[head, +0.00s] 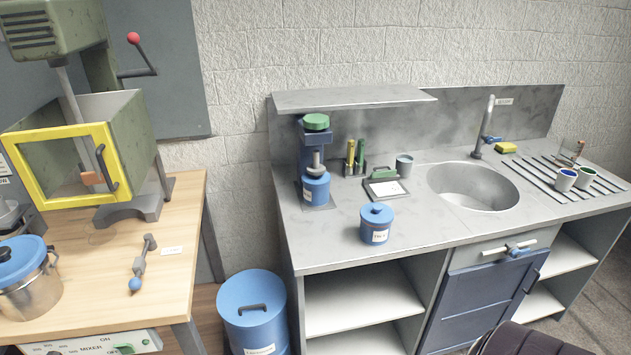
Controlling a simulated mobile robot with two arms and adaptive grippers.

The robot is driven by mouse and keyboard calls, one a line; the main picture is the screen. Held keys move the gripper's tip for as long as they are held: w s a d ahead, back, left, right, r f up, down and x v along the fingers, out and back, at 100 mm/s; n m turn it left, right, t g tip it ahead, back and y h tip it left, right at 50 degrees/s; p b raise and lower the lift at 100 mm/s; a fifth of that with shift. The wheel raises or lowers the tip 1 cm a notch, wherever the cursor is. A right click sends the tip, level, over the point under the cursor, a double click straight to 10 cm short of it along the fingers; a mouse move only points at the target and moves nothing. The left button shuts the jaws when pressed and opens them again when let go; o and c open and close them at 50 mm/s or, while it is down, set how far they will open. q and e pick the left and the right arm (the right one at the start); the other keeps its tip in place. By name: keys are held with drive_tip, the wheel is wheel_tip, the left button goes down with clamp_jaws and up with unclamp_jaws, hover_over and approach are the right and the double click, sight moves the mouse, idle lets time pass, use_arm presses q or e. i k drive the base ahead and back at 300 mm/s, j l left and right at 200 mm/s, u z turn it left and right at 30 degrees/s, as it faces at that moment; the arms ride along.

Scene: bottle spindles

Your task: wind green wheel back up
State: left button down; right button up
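The green wheel (316,122) is a flat round knob on top of a small blue-grey spindle stand (304,150) on the grey counter, under the wall shelf. Below the wheel, a grey spindle (317,163) reaches down to the top of a blue container (316,189) with a white label. The container stands on the stand's dark base. From here I cannot tell whether the spindle touches the container or enters it. Neither of my grippers is in view.
A grey shelf (350,98) overhangs the stand. A blue lidded jar (376,223) stands in front; the sink (473,187) is right. A blue bin (252,310) stands below left.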

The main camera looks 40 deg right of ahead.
sight(317, 121)
drive_tip(key=z, duration=1.35)
